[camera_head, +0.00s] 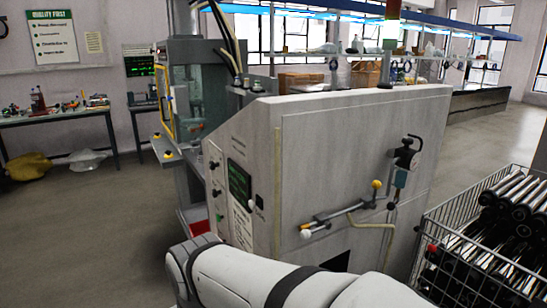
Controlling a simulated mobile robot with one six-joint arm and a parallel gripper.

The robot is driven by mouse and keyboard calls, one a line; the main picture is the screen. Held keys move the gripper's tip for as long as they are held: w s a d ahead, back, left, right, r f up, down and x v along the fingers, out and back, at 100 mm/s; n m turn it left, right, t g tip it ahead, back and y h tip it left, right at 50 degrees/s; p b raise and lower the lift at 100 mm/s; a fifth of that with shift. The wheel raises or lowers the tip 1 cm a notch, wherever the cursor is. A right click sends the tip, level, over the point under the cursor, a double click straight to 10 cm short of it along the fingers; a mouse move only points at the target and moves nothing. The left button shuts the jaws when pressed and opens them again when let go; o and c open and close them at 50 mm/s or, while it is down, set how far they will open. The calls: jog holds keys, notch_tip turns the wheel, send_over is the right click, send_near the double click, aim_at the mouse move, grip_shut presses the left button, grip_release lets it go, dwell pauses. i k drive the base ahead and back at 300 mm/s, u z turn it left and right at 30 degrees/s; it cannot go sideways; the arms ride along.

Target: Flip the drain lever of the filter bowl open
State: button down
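A grey machine cabinet (330,140) fills the middle of the view. The bowl's drain lever is too small to make out. Left of the bowl, a lever with a yellow ball knob (376,184) stands up from a metal pipe. Lower left is a lever with a white ball knob (305,234). I cannot tell whether either belongs to the bowl. My white arm crosses the bottom foreground; my gripper is out of view.
A wire basket (460,245) full of dark cylinders stands close on the right of the cabinet. A beige hose (385,226) runs below the pipe. Workbenches (60,118) line the left wall.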

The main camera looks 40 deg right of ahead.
aim_at(391, 206)
jog(key=u, duration=0.35)
jog(key=k, duration=1.9)
jog(key=z, duration=1.55)
jog(key=i, duration=1.05)
jog(key=z, duration=0.25)
